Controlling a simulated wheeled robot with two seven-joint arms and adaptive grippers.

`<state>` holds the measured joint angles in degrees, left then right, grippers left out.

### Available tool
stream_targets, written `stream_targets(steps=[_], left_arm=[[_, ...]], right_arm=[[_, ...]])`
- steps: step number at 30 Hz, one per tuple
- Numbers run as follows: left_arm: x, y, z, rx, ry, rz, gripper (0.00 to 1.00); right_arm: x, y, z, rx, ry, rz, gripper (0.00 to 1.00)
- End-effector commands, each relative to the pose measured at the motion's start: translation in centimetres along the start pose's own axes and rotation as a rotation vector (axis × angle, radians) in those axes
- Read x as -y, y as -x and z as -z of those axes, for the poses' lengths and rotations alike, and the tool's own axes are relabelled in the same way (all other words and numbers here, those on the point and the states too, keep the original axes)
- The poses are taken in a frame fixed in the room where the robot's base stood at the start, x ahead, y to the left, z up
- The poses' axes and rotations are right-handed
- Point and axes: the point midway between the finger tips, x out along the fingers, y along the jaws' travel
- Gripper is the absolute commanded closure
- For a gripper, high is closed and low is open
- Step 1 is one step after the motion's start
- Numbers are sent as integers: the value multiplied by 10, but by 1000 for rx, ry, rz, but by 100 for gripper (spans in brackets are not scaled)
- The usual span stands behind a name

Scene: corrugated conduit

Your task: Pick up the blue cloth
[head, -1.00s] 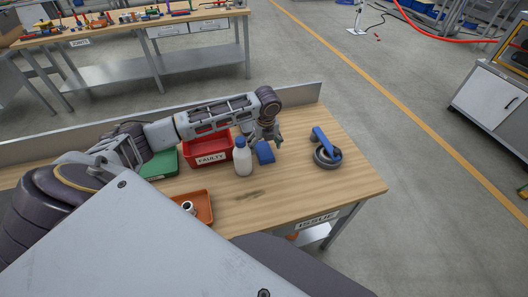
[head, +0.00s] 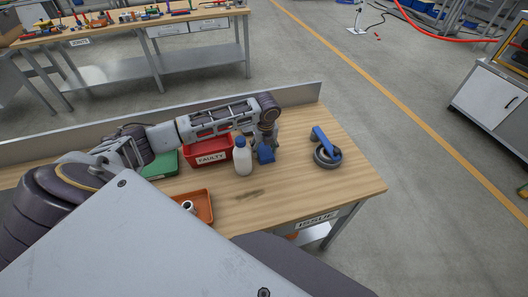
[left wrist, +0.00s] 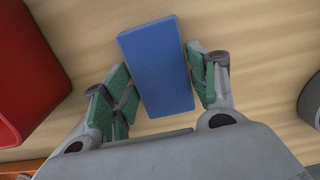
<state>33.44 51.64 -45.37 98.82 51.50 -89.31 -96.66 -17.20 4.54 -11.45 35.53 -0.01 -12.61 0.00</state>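The blue cloth (head: 266,155) is a folded, flat rectangular block on the wooden table, just right of the white bottle. My left gripper (head: 265,143) is down over it from above. In the left wrist view the cloth (left wrist: 155,60) lies between the two green-padded fingers of my left gripper (left wrist: 165,92). The fingers are apart, with a narrow gap showing on the right side. The left finger is close against the cloth's edge; I cannot tell if it touches. My right gripper is not in view.
A white bottle with a blue cap (head: 242,160) stands close left of the cloth. A red FAULTY bin (head: 210,158), a green bin (head: 160,168) and an orange tray (head: 205,205) are further left. A grey roll with a blue strap (head: 327,155) lies right.

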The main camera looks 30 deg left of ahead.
Motion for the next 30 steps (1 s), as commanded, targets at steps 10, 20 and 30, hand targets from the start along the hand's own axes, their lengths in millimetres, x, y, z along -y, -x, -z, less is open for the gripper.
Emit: stream_targets(steps=[10,20,30], left_arm=[[0,0,0,0,0,0,63],[0,17,-3,3,1,2,63],[1,65,-9,1,0,2,63]], right_arm=[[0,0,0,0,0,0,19],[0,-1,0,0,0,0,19],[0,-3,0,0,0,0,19]])
